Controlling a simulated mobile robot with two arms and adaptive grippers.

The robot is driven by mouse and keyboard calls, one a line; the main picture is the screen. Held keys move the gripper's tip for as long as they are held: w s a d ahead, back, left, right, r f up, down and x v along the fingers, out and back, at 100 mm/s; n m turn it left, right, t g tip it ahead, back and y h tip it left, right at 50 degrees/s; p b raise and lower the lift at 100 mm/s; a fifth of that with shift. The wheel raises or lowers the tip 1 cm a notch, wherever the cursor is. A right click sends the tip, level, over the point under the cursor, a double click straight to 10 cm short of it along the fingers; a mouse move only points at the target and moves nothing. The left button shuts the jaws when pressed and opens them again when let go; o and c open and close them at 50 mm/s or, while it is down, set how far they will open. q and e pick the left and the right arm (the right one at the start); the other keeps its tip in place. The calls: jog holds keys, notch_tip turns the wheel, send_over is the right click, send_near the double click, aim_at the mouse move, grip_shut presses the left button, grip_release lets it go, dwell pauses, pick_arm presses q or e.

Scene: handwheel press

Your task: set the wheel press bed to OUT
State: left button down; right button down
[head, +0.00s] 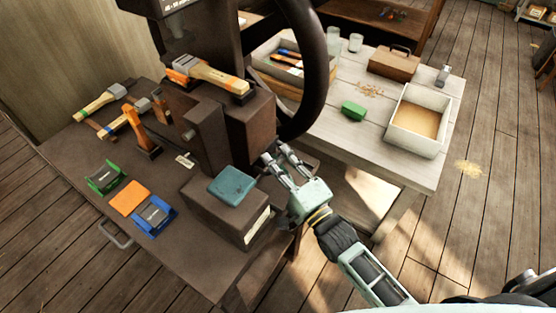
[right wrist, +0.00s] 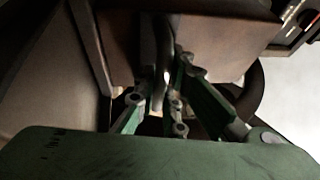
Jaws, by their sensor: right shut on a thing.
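The dark brown press (head: 215,125) stands on the dark bench, with its large dark handwheel (head: 325,65) above its right side. In front of the press is a brown block, which looks like the bed (head: 215,212), with a teal pad (head: 233,185) on top. My right gripper (head: 275,158) is at the lower right side of the press, below the wheel. In the right wrist view its fingers are closed around a narrow grey lever (right wrist: 161,65). The lever's ends are hidden. I cannot read an OUT mark. My left gripper is not in view.
Hammers (head: 100,98), a green holder (head: 105,177), an orange pad (head: 130,198) and a blue holder (head: 155,215) lie on the bench left of the press. A pale table (head: 385,165) behind carries an open box (head: 395,140) and a green block (head: 353,110).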

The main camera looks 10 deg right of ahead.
jog(key=shift+s+f, duration=0.1)
